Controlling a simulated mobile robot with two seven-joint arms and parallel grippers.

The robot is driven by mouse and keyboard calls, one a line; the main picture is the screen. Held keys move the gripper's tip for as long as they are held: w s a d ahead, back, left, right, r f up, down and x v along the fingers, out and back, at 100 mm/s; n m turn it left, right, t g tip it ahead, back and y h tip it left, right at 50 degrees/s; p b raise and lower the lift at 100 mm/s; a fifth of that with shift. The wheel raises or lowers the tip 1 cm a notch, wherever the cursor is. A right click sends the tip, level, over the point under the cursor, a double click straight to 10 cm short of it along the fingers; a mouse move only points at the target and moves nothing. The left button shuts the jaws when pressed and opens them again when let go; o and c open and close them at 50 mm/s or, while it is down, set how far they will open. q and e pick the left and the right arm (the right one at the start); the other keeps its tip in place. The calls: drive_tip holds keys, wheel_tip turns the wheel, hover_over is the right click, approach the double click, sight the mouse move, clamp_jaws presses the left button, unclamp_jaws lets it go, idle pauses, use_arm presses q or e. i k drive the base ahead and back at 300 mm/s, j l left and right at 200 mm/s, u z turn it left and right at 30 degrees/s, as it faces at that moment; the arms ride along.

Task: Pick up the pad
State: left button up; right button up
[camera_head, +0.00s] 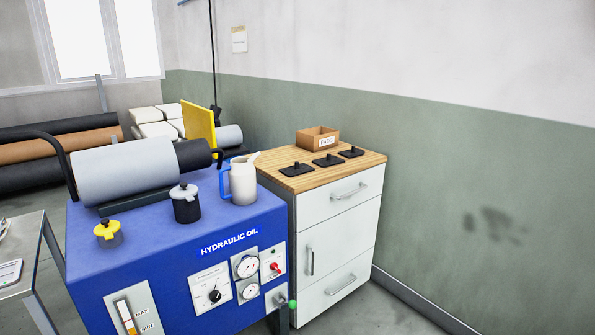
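Three flat black pads with small upright knobs lie in a row on the wooden top of the white cabinet. They are the left pad (296,169), the middle pad (327,160) and the right pad (351,151). A small brown box (318,138) with a white label stands behind them on the same top; its label is too small to read with certainty. Neither of my grippers shows in the head view.
The blue hydraulic oil unit (150,243) stands left of the white cabinet (337,220), with a grey cylinder, a jug (243,180) and a black-capped filler on top. A grey metal table (22,250) is at far left. Floor right of the cabinet is clear.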

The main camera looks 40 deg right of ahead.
sight(296, 169)
drive_tip(key=i+l, duration=0.2)
drive_tip(key=l, duration=0.15)
drive_tip(key=i+l, duration=0.25)
drive_tip(key=l, duration=0.15)
drive_tip(key=i+l, duration=0.2)
drive_tip(key=l, duration=0.15)
drive_tip(key=i+l, duration=0.2)
drive_tip(key=l, duration=0.15)
drive_tip(key=i+u, duration=0.05)
